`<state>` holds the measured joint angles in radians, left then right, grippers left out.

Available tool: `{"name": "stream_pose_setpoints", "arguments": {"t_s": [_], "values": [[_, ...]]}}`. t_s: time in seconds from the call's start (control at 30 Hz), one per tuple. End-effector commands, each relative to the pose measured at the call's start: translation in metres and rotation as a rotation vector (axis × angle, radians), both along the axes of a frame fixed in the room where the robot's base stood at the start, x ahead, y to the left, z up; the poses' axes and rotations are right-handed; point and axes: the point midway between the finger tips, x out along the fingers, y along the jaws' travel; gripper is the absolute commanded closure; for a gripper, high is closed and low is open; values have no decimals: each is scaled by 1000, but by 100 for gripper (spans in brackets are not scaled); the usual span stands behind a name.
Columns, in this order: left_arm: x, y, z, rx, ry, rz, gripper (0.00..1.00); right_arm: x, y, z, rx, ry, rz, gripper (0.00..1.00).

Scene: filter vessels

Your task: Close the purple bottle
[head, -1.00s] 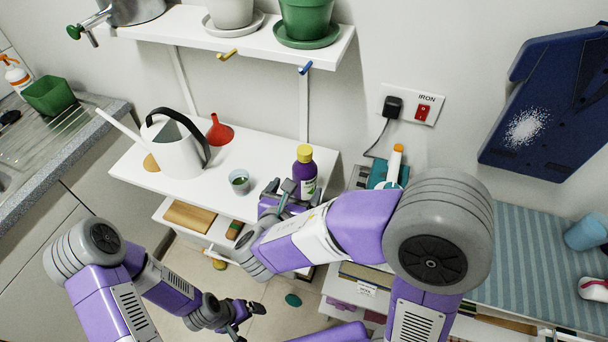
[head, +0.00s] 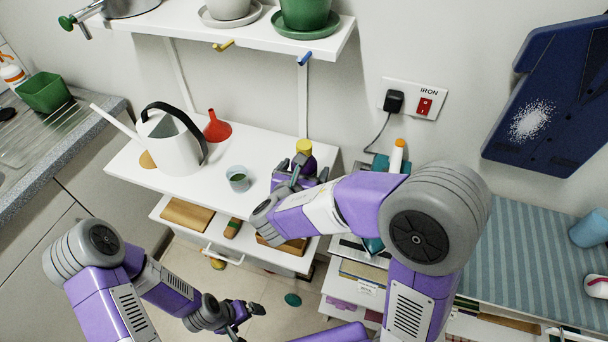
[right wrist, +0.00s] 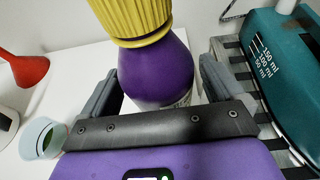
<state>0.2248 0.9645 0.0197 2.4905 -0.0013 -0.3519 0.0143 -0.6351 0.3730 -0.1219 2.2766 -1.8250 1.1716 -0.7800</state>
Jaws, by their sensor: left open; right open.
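The purple bottle (right wrist: 155,75) stands upright on the white shelf table. A ribbed yellow cap (right wrist: 135,18) sits on its top; I cannot tell how tight it is. In the head view the yellow cap (head: 304,147) shows above my right gripper, which hides most of the bottle. My right gripper (right wrist: 160,88) is open, with one finger on each side of the bottle's body below the cap. A gap shows at the fingers, so it is not clamped. My left gripper (head: 248,322) is open and empty, low over the floor, far from the bottle.
A cup with green liquid (head: 238,179), a red funnel (head: 217,128) and a white watering can (head: 172,146) stand left of the bottle. A teal iron (right wrist: 285,50) is close on the right. The upper shelf (head: 240,38) holds pots.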

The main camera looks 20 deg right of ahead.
Motion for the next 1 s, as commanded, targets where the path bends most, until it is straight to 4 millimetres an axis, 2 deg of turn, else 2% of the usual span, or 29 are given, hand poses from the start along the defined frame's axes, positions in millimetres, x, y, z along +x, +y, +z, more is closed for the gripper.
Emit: {"name": "stream_pose_setpoints", "arguments": {"t_s": [0.3,0.77,1.0], "values": [[0,0,1,0,0,0,5,0,0,1,0,0,0,7],[0,0,0,0,0,0,5,0,0,1,1,-2,1,78],[0,0,3,0,0,0,5,0,0,6,1,-3,0,78]]}}
